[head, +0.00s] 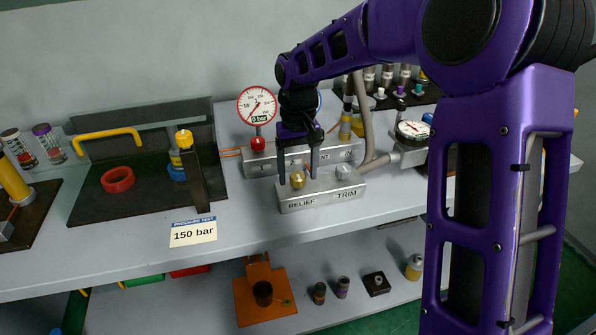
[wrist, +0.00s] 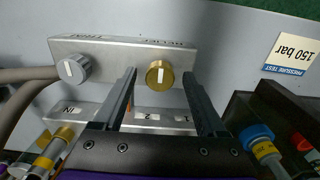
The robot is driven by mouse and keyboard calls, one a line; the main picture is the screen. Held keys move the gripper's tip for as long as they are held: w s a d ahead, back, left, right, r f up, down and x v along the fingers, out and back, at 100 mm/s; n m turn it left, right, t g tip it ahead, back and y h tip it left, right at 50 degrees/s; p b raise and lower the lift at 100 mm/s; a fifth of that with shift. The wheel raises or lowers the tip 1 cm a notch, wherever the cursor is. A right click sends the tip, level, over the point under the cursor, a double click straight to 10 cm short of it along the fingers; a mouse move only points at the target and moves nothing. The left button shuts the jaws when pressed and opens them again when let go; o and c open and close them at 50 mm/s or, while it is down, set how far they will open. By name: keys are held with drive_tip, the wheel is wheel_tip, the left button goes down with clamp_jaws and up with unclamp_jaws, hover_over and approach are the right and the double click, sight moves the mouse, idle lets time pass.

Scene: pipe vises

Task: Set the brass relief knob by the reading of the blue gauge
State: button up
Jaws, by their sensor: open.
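The brass relief knob (head: 298,181) is on the sloped metal block above the word RELIEF. In the wrist view the brass knob (wrist: 159,76) shows a white mark standing nearly upright in the picture. My gripper (head: 298,178) is open, with one finger on each side of the knob; gaps show on both sides in the wrist view. The blue gauge is almost wholly hidden behind my gripper; only a sliver of blue rim (head: 319,101) shows, so its reading is not visible. The red-rimmed gauge (head: 257,105) beside it has a 0 bar label.
A silver trim knob (head: 344,171) sits right of the brass one. A card (head: 193,232) reads PRESSURE TEST, 150 bar. A dark tray with a red ring (head: 117,179) lies left. Another dial (head: 412,130) and hoses are at right. The bench front near the block is clear.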

clamp_jaws()
drive_tip(key=shift+r+n+p, duration=0.1)
drive_tip(key=shift+n+p, duration=0.85)
drive_tip(key=shift+n, duration=0.05)
drive_tip(key=n+p, duration=0.2)
drive_tip(key=n, duration=0.1)
drive_tip(key=shift+r+p, duration=0.1)
drive_tip(key=shift+p, duration=0.25)
drive_tip(key=n+p, duration=0.2)
drive_tip(key=n, duration=0.2)
drive_tip(key=shift+w+n+p, duration=0.1)
drive_tip(key=shift+n+p, duration=0.2)
drive_tip(key=shift+p, duration=0.1)
drive_tip(key=shift+n+p, duration=0.65)
drive_tip(key=shift+n, duration=0.45)
drive_tip(key=shift+f, duration=0.2)
